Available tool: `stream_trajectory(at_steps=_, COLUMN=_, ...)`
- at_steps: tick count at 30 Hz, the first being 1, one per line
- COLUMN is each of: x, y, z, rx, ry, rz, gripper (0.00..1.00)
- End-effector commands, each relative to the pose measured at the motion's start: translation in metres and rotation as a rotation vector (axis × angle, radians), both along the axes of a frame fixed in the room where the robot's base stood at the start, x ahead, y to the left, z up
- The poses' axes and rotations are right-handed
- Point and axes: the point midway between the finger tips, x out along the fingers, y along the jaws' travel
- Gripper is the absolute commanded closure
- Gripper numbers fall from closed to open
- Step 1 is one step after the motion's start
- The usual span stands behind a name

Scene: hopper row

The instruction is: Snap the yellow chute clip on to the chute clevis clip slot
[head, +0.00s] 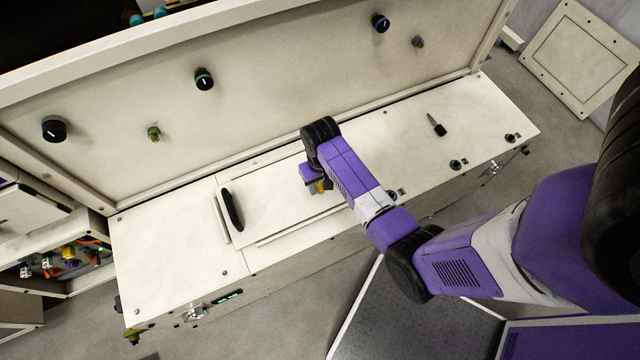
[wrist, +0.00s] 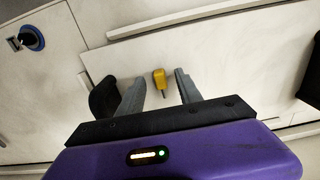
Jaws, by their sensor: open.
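The yellow chute clip (wrist: 160,78) is a small yellow piece with a thin, darker stem. In the wrist view it sits in the gap between my two grey fingers, with space on both sides. My gripper (wrist: 159,83) is open and neither finger visibly touches the clip. In the head view my gripper (head: 312,178) is over the cream bench top, mostly hidden by my wrist. A bit of yellow, likely the clip (head: 319,187), shows just beneath it. I cannot make out the chute clevis or its clip slot in either view.
The cream bench top (head: 170,240) has a black handle (head: 232,210) left of my gripper. A tall panel with knobs, including a black one (head: 204,79), rises behind. A dark peg-like part (head: 437,125) and small fittings are to the right.

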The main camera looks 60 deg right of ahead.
Motion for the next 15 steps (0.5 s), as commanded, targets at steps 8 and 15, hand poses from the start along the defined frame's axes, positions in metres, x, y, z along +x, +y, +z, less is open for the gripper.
stream_trajectory(at_steps=8, x=0.0002, y=-0.0001, z=-0.0063, rx=-0.001, ry=-0.001, rz=0.000, gripper=0.58)
stream_trajectory(at_steps=15, x=0.0002, y=-0.0001, z=-0.0060, rx=-0.001, ry=-0.001, rz=0.000, gripper=0.97)
